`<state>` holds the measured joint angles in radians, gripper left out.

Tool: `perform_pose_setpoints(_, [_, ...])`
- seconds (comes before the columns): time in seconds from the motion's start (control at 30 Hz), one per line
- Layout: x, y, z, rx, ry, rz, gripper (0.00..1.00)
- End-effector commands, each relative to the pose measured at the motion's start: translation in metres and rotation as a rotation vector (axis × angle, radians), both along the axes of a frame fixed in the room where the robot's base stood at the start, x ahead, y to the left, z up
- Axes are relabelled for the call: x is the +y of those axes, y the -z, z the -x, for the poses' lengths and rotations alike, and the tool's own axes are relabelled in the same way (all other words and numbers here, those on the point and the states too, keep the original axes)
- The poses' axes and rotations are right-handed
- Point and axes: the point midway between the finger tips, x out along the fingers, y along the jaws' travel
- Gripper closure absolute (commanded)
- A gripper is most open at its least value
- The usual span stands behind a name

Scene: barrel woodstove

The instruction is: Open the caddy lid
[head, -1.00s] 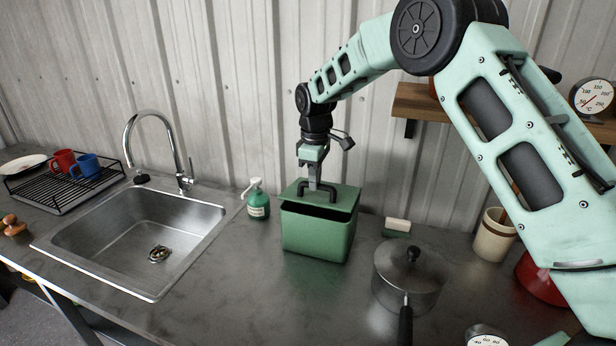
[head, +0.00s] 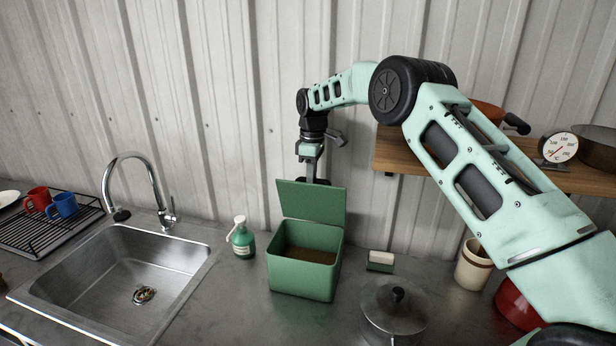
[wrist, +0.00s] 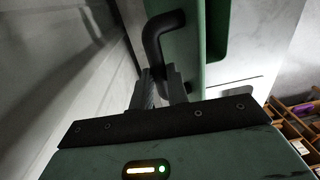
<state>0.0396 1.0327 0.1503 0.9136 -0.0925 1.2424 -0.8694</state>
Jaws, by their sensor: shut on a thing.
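The green caddy (head: 303,278) stands on the counter between the soap bottle and the pot. Its lid (head: 311,203) is raised at the back, nearly upright, and brown contents show inside. My gripper (head: 313,180) is behind the lid's top edge, with its fingertips partly hidden by the lid. In the wrist view my gripper (wrist: 161,88) is shut on the dark lid handle (wrist: 160,42). The lid's green face (wrist: 186,65) shows beside the handle there.
The soap bottle (head: 242,238) and the sink (head: 120,268) are left of the caddy. A sponge (head: 381,261) and a lidded pot (head: 393,312) are at its right. The ribbed wall (head: 230,110) is close behind, and a wooden shelf (head: 480,168) is at the upper right.

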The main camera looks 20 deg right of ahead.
Motion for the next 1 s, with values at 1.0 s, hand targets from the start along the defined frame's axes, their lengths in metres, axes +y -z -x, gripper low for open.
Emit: perform_pose_setpoints(1.0, [-0.030,0.019,-0.036,0.026,-0.002,0.001,1.00])
